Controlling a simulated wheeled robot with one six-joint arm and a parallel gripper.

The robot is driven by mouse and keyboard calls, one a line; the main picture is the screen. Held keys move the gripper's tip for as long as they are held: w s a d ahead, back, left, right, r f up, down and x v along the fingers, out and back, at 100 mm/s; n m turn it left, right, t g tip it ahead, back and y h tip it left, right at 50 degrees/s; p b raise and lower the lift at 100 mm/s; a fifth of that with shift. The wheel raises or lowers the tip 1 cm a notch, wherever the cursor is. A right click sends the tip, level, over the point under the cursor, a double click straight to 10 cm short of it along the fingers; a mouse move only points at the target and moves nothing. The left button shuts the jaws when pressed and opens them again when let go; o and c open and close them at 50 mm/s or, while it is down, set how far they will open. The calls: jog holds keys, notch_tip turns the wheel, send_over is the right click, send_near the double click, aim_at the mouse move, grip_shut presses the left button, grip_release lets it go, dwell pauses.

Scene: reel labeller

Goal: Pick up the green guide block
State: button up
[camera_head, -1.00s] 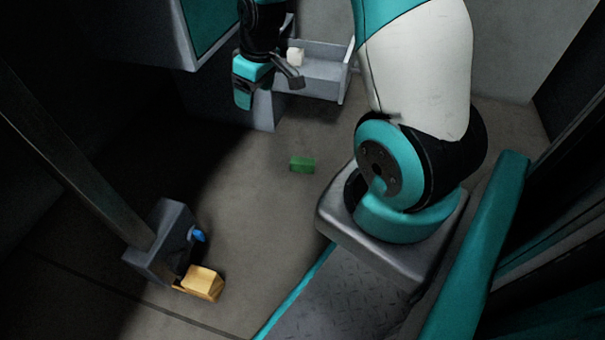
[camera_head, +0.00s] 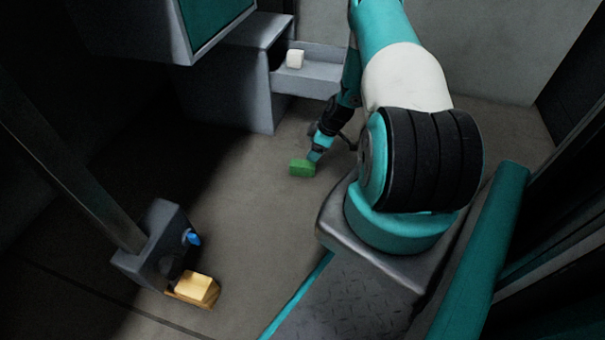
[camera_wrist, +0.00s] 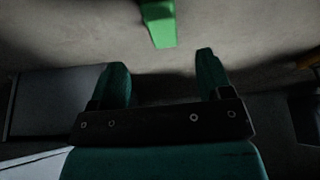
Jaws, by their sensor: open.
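The green guide block (camera_head: 302,167) lies on the grey floor near the middle of the head view. In the wrist view the green guide block (camera_wrist: 160,24) is at the top, cut off by the frame edge, ahead of the fingertips. My gripper (camera_head: 312,158) is low, close to the block's upper right side in the head view; whether it touches the block cannot be told there. In the wrist view my gripper (camera_wrist: 163,66) has its two fingers apart with nothing between them, and the block appears beyond them.
A grey cabinet has an open drawer (camera_head: 313,76) at the back, holding a white block (camera_head: 295,58). At the lower left a grey post base (camera_head: 158,245) carries a blue knob (camera_head: 193,237), beside a yellow block (camera_head: 196,288). The floor around the green block is clear.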

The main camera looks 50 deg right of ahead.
aim_at(306, 164)
jog(key=b+x, duration=0.3)
jog(key=x, duration=0.3)
jog(key=b+x, duration=0.5)
jog(key=shift+s+f, duration=0.25)
jog(key=shift+s, duration=0.1)
jog(key=shift+r, duration=0.1)
jog(key=shift+c, duration=0.2)
jog(key=c, duration=1)
